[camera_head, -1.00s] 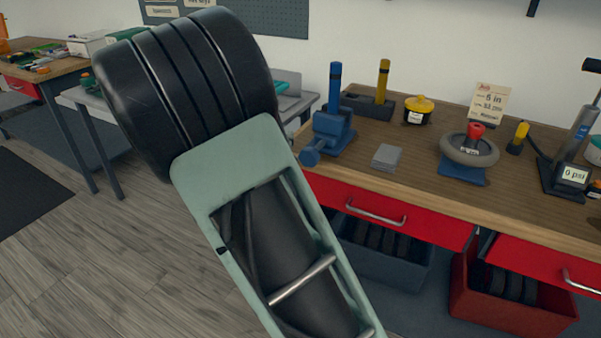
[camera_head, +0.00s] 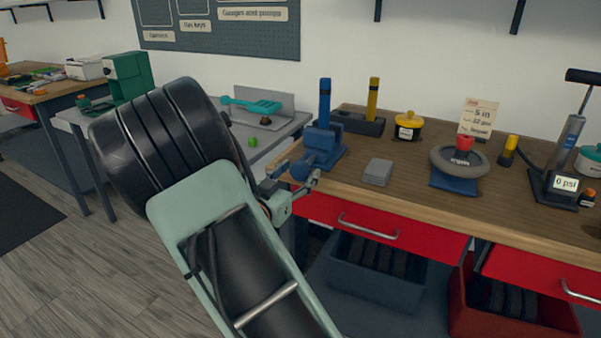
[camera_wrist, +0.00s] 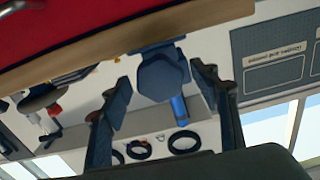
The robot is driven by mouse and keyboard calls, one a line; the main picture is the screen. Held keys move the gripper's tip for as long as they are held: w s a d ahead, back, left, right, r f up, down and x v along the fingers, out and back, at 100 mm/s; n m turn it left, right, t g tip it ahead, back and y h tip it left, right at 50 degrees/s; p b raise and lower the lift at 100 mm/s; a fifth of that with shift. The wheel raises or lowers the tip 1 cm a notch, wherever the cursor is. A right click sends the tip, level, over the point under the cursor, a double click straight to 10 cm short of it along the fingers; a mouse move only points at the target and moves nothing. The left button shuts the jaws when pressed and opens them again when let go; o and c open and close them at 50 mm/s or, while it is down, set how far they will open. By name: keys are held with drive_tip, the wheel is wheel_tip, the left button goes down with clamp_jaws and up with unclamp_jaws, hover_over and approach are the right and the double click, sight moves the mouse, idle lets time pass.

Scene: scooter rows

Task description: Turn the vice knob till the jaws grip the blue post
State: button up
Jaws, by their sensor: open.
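The blue vice (camera_head: 328,147) stands at the left end of the wooden bench. The blue post (camera_head: 325,100) rises upright from it; I cannot tell whether the jaws touch the post. The vice knob (camera_head: 309,159) points out over the bench's front left corner. In the wrist view, the faceted knob (camera_wrist: 162,78) lies between the fingertips, with the post (camera_wrist: 180,110) partly hidden behind it. My gripper (camera_head: 295,174) is open at the knob, one finger on either side, with visible gaps in the wrist view (camera_wrist: 159,80). My arm covers the area below left.
A yellow post (camera_head: 373,98) in a dark holder stands behind. A wheel (camera_head: 459,160) on a blue stand and a pump (camera_head: 566,150) are farther right. The bench edge and red drawer (camera_head: 390,232) are close below the gripper.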

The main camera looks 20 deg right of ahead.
drive_tip(key=shift+x, duration=0.8)
drive_tip(key=shift+c, duration=0.7)
drive_tip(key=c, duration=1)
drive_tip(key=shift+f+m+b, duration=0.25)
drive_tip(key=shift+m+b, duration=0.35)
drive_tip(key=shift+b, duration=0.2)
drive_tip(key=shift+c, duration=0.2)
drive_tip(key=shift+r+m+b, duration=0.2)
drive_tip(key=shift+m+b, duration=0.35)
drive_tip(key=shift+m, duration=0.35)
drive_tip(key=o, duration=1.2)
drive_tip(key=shift+a, duration=0.1)
